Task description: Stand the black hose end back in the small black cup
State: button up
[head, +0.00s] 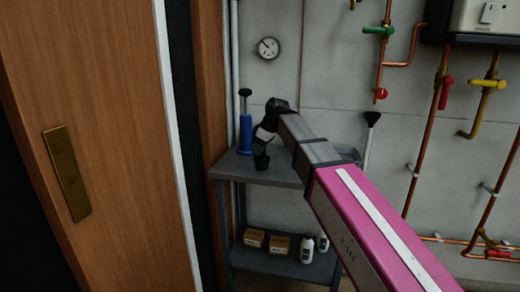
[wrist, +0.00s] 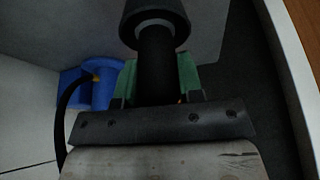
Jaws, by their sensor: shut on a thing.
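My gripper (wrist: 158,80) points down over the grey shelf and is shut on the black hose end (wrist: 156,68), between its green fingers. In the head view my gripper (head: 259,149) is just above the small black cup (head: 261,162), which stands on the top shelf. In the wrist view the cup (wrist: 156,14) is at the top, and the hose end's tip lines up with its mouth. I cannot tell whether the tip is inside the cup or just above it. The blue pump (head: 246,134) stands left of the cup; its black hose (wrist: 66,105) curves towards my gripper.
The top shelf (head: 232,165) has bare room left of the cup. A wooden door (head: 110,120) and its frame stand close on the left. Boxes (head: 279,245) and white bottles (head: 307,250) are on the lower shelf. Copper pipes (head: 430,130) run along the right wall.

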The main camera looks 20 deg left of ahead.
jog(key=shift+f, duration=0.3)
jog(key=o, duration=1)
jog(key=shift+o, duration=0.2)
jog(key=shift+r, duration=0.1)
jog(key=shift+r, duration=0.2)
jog(key=v, duration=1.2)
jog(key=shift+s+a+r, duration=0.1)
